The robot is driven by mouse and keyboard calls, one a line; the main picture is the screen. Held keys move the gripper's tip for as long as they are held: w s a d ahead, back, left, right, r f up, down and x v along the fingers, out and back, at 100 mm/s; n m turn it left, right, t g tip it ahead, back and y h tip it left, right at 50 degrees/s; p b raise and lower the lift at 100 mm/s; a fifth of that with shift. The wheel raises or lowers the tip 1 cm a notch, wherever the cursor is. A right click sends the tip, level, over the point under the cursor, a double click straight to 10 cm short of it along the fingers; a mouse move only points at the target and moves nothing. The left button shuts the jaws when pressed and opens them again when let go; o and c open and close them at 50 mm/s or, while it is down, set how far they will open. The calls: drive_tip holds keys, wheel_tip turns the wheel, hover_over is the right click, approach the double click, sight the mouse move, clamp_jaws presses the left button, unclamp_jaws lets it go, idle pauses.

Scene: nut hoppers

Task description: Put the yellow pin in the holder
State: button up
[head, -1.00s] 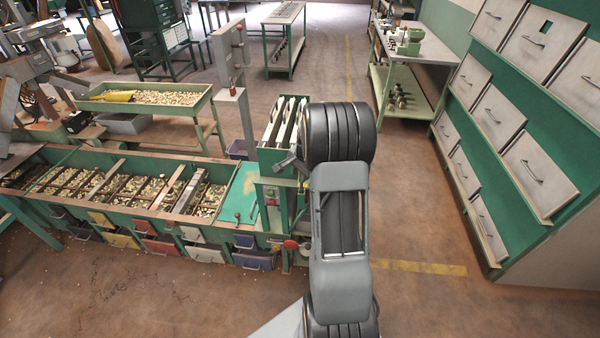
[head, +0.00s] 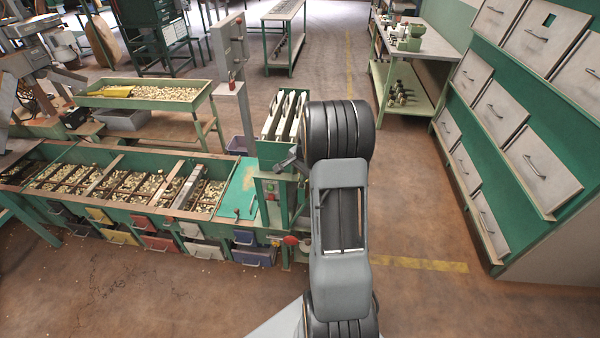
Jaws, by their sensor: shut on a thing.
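My arm (head: 340,235) reaches forward and covers the middle of the head view. My gripper is hidden beyond the thick black wrist joint (head: 337,132), so its jaws and anything between them do not show. I cannot make out the yellow pin anywhere. I cannot pick out its holder for certain either.
A long green nut hopper (head: 120,229) with drawers below stands at left, close to my arm. A green tray table (head: 190,103) of nuts is behind it. Slanted drawer panels (head: 540,170) line the right. A green workbench (head: 440,50) stands at back right. The floor right of my arm is clear.

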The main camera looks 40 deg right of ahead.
drive_tip(key=shift+s+b+x, duration=0.2)
drive_tip(key=shift+b+x, duration=0.5)
drive_tip(key=shift+x, duration=0.35)
drive_tip(key=shift+f, duration=0.25)
drive_tip(key=o, duration=1.1)
drive_tip(key=v, duration=1.4)
